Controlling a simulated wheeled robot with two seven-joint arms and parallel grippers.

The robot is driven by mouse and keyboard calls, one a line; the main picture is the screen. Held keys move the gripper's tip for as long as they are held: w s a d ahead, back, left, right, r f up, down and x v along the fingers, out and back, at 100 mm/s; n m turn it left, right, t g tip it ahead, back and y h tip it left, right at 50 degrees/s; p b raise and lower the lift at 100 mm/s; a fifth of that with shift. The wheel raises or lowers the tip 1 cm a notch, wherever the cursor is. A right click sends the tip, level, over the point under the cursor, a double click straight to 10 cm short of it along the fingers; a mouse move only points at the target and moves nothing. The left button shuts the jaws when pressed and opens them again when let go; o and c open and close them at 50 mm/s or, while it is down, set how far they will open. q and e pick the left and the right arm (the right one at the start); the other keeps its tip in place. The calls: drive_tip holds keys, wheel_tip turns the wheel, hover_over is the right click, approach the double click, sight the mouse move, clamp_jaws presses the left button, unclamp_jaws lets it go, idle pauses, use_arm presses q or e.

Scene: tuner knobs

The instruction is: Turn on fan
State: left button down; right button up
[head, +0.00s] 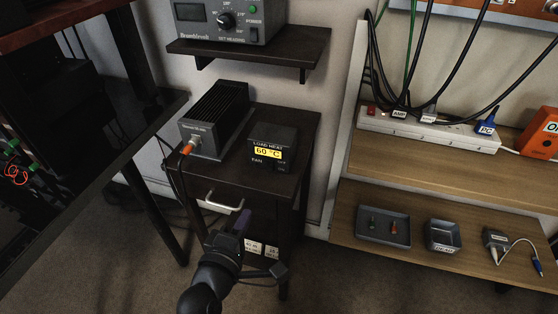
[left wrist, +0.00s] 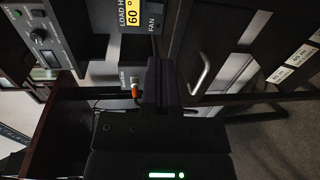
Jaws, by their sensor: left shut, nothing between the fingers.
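A small black box (head: 270,148) labelled "LOAD HEAT" stands on the dark cabinet top. It has a yellow display reading 60 °C and a "FAN" label below; its switch is too small and dark to make out. In the left wrist view the same box (left wrist: 137,16) is cut off by the top edge. My left gripper (head: 240,217) is shut and empty, in front of the cabinet near its drawer handle, below and apart from the box. Its dark fingers also show in the left wrist view (left wrist: 161,82). My right gripper is not in view.
A finned black load (head: 216,118) with an orange-tipped cable stands left of the box. The cabinet has a pale drawer handle (head: 224,203). A wall shelf (head: 250,57) with a grey instrument (head: 222,20) hangs above. A wooden shelf (head: 440,167) with a power strip (head: 425,129) is at right.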

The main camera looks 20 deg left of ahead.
use_arm(q)
drive_tip(key=b, duration=0.7)
approach(269, 170)
drive_tip(key=w, duration=0.4)
drive_tip(key=w+f, duration=0.1)
drive_tip(key=w, duration=0.1)
drive_tip(key=shift+w+d, duration=0.15)
drive_tip(key=shift+w+r, duration=0.15)
drive_tip(key=shift+w, duration=0.4)
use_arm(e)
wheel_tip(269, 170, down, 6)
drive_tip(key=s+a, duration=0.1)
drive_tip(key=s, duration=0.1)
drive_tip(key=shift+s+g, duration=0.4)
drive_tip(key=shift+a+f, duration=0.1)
